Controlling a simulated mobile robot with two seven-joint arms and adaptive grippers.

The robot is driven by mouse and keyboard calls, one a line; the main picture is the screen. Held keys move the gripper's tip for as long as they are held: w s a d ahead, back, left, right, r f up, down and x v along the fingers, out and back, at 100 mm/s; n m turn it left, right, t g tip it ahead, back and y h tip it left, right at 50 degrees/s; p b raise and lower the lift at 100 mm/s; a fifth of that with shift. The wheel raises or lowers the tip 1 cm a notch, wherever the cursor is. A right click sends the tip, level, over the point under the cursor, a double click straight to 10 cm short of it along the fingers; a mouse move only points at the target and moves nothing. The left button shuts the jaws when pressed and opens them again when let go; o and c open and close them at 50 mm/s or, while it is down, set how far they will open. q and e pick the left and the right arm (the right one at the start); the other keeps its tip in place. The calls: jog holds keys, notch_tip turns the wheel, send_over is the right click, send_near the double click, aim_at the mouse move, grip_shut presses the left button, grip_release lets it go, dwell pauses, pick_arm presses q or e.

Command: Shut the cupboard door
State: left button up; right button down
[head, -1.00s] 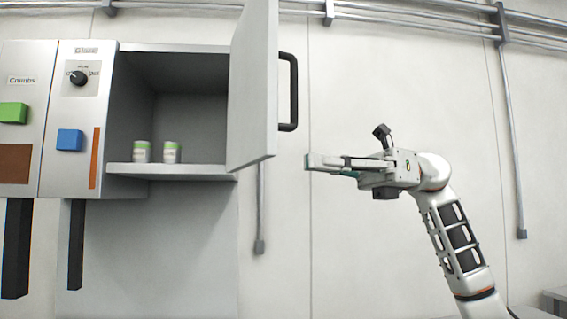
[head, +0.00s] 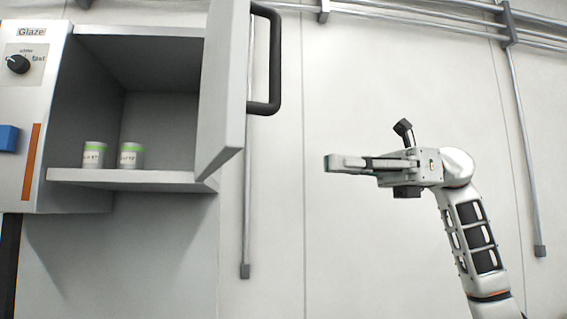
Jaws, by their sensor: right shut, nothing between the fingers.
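The grey cupboard (head: 62,177) is on the left, with its front open. Its door (head: 221,90) is hinged at the right side and stands swung wide open toward me. A black bar handle (head: 274,60) is on the door's right-hand face. My right gripper (head: 328,163) is shut and empty, its fingers pointing left. It is to the right of the door and lower than the handle, with a clear gap between them. My left gripper is not in view.
Two small white cans with green tops, a left one (head: 94,156) and a right one (head: 131,157), stand on the cupboard's bottom shelf. A panel with a black knob (head: 18,64) and a blue button (head: 8,138) is at the far left. Pipes run along the wall.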

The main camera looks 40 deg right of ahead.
jog(key=p+x, duration=0.1)
jog(key=x, duration=1.3)
jog(key=shift+s, duration=0.2)
jog(key=shift+a, duration=0.1)
